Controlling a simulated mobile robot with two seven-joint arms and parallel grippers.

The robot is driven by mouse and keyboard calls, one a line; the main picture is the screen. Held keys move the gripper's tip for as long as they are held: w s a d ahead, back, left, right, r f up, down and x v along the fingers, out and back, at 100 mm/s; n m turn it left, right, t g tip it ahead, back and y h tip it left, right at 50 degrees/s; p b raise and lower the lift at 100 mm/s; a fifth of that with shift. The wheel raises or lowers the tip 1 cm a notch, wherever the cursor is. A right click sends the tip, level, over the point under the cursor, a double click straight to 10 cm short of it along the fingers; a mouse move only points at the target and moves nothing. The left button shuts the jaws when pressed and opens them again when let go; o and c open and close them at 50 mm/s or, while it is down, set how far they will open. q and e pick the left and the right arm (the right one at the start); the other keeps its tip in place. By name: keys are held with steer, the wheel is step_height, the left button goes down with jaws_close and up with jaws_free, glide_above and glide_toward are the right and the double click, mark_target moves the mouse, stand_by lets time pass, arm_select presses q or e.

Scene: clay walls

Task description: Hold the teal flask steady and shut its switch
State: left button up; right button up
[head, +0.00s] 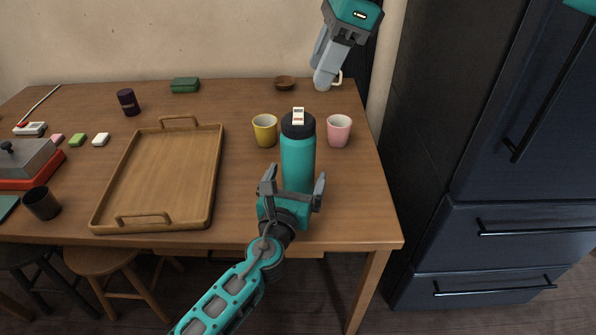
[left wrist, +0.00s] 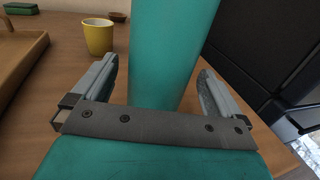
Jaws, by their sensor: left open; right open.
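The teal flask (head: 298,160) stands upright near the right front of the table, with a dark lid. A white switch (head: 298,116) sits on top of the lid. My left gripper (head: 293,186) is open at the near side of the flask, low down. In the left wrist view the flask (left wrist: 170,50) rises between the two open fingers (left wrist: 158,92), with a gap on each side. My right gripper (head: 327,75) is open above the table's far right edge, away from the flask. The lid and switch are outside the left wrist view.
A yellow cup (head: 265,130) and a pink cup (head: 339,130) stand close behind the flask, left and right. A wooden tray (head: 218,170) lies to the left. A small bowl (head: 285,83) is at the back. A dark fridge (head: 490,200) stands right of the table.

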arm_select(q)
steer(key=shift+x, duration=1.2)
